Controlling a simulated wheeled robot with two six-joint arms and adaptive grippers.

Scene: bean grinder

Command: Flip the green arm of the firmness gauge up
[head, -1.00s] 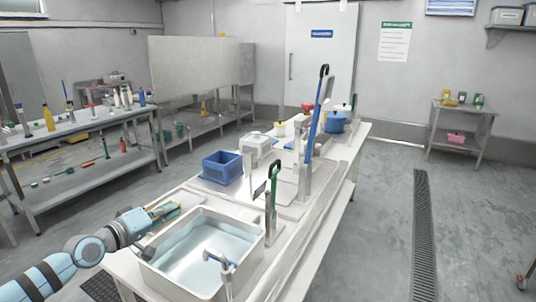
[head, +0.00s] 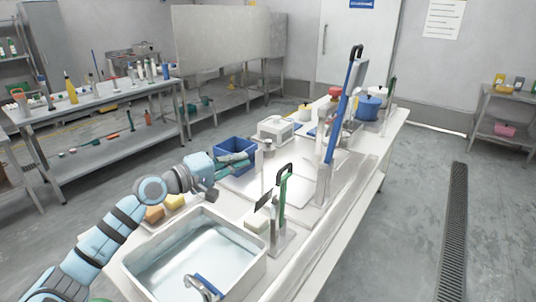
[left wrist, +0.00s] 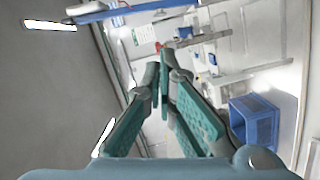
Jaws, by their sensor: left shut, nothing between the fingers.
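The firmness gauge stands on the long white table in the head view, right of the basin. Its green arm (head: 283,187) is a narrow loop-ended lever rising steeply, leaning slightly right, beside a small dark plate and above a grey post (head: 278,237). My left gripper (head: 246,160) is shut and empty over the table near the blue crate, to the left of and beyond the green arm, not touching it. In the left wrist view the teal fingers (left wrist: 164,62) close together with nothing between them. I cannot pick out the green arm there. My right gripper is not in view.
A water-filled white basin (head: 195,210) takes up the near end of the table. The blue crate (head: 232,148) is beside my left gripper and also shows in the left wrist view (left wrist: 255,122). A tall blue lever (head: 340,110) stands beyond the green arm. Sponges (head: 155,213) lie left of the basin.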

